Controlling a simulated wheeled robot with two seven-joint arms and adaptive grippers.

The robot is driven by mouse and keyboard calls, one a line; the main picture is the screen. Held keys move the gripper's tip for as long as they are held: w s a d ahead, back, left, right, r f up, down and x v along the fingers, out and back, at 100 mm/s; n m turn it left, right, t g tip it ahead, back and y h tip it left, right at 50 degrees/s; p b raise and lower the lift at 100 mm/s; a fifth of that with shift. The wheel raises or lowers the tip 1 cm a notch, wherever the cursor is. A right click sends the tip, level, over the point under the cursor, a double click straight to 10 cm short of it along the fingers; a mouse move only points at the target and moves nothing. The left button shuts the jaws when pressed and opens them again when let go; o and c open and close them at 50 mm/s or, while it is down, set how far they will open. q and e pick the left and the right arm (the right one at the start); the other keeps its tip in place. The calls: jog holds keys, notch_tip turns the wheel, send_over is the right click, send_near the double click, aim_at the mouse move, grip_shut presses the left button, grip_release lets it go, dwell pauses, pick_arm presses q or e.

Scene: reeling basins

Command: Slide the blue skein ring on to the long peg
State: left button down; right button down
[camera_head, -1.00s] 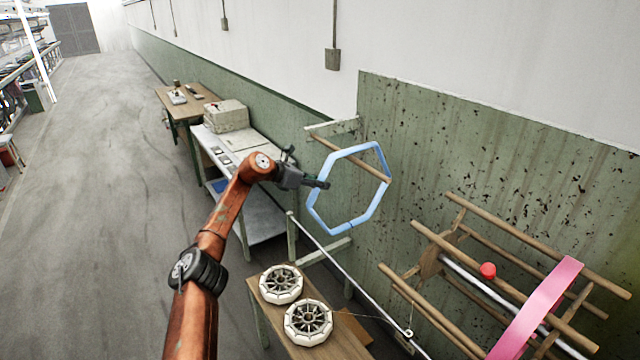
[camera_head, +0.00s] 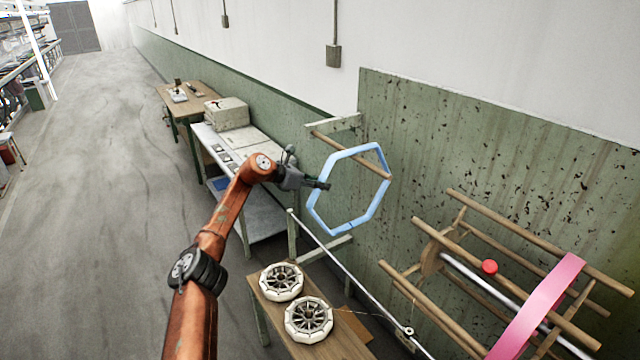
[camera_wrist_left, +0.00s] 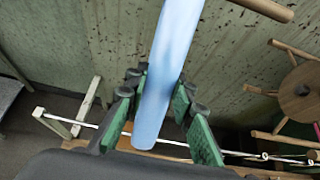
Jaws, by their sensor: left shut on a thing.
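The blue skein ring (camera_head: 316,188) is a light blue hexagonal frame, held up near the wall. My left gripper (camera_head: 325,185) is at its left side. In the left wrist view the bar of the ring (camera_wrist_left: 167,85) runs between the green pads of my left gripper (camera_wrist_left: 160,112), which is shut on it. The long peg (camera_head: 358,163) is a wooden rod that comes out from a pale wall bracket. In the head view it crosses the ring's opening, its free end overlapping the ring's right corner. I cannot tell for sure whether it passes through. My right gripper is not in view.
A low table (camera_head: 345,345) holds two white spoked wheels (camera_head: 308,320). A pale metal rod (camera_head: 345,268) runs below the ring. Open floor lies left.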

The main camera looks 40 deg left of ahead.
pick_arm(q)
jog(key=c, duration=1.6)
grip_release()
jog(key=shift+o, duration=1.4)
jog(key=v, duration=1.1)
jog(key=shift+s+f, duration=0.1)
jog(key=shift+f, duration=0.05)
